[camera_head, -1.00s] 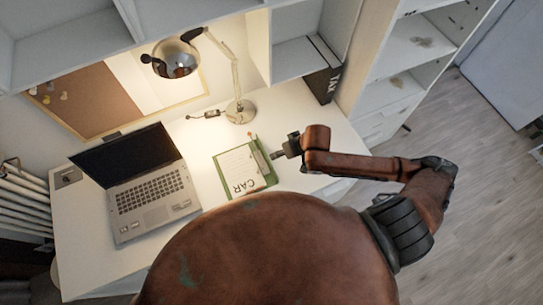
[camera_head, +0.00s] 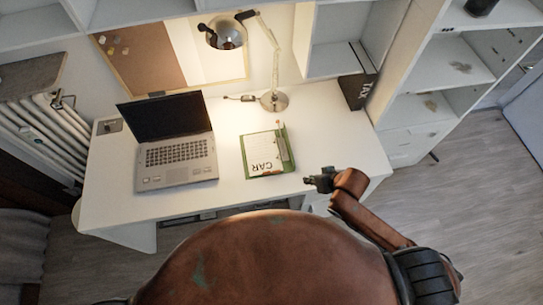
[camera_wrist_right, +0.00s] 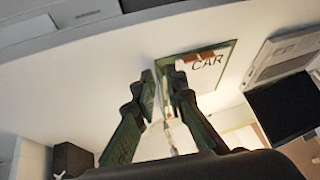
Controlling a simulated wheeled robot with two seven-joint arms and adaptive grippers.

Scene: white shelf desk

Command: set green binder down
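The green binder (camera_head: 268,153), with a white sheet marked CAR, lies flat on the white desk to the right of the laptop. It also shows beyond my fingers in the right wrist view (camera_wrist_right: 207,70). My right gripper (camera_head: 308,180) is to the right of the binder, near the desk's front edge and apart from it. In the right wrist view its two fingers (camera_wrist_right: 161,76) stand apart with a narrow gap and nothing between them. My left gripper is not in view.
An open laptop (camera_head: 176,152) stands on the desk (camera_head: 345,135) left of the binder. A lamp (camera_head: 273,101) stands behind it, and a black TAX binder (camera_head: 357,90) is at the back right. The desk right of the binder is clear.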

